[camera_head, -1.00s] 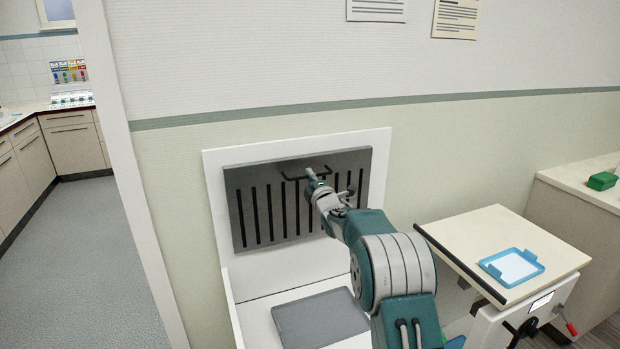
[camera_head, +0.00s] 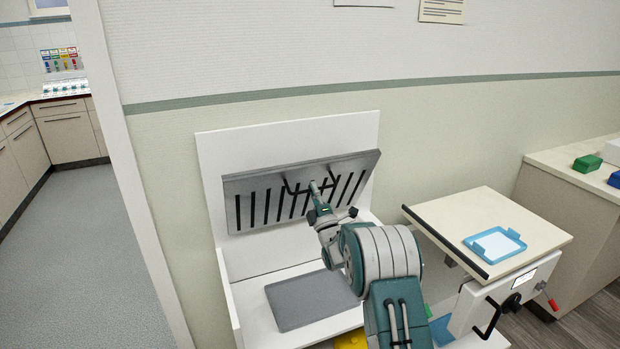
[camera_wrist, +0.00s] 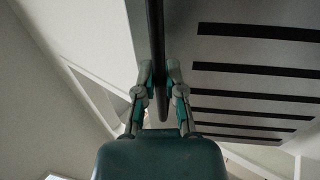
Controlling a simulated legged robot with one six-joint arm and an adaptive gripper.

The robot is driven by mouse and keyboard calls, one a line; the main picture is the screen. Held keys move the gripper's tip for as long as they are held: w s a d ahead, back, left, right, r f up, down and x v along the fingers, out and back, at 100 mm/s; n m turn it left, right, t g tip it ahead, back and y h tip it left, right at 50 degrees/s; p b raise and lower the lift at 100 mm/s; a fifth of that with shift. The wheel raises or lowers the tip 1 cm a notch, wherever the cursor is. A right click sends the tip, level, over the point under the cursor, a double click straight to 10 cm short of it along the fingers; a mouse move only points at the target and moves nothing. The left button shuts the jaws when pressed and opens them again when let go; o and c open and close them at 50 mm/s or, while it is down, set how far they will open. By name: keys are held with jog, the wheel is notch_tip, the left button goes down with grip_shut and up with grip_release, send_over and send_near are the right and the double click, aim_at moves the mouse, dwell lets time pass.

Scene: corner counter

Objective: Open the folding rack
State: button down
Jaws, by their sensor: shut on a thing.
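The folding rack (camera_head: 250,205) is a grey slotted panel mounted on a white back board. Its top edge tilts out from the board, so it stands partly folded down. A dark bar handle sits near its upper middle. In the wrist view the handle (camera_wrist: 156,45) runs between the fingers, and the slotted panel (camera_wrist: 245,60) lies to the right. My gripper (camera_head: 314,187) is at the handle. In the wrist view my gripper (camera_wrist: 160,95) is shut on the handle, with a finger on each side. My arm hides part of the panel's lower right.
A grey flat plate (camera_head: 310,300) lies on the white base below the rack. A small table (camera_head: 490,215) with a blue tray (camera_head: 495,262) stands close at the right. Open floor (camera_head: 85,250) is at the left.

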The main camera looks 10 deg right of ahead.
jog(key=s+f, duration=0.4)
jog(key=shift+d+f, duration=0.3)
jog(key=shift+d, duration=0.1)
jog(key=c, duration=0.7)
grip_release()
jog(key=shift+w, duration=0.15)
jog(key=shift+r, duration=0.1)
jog(key=v, duration=1.2)
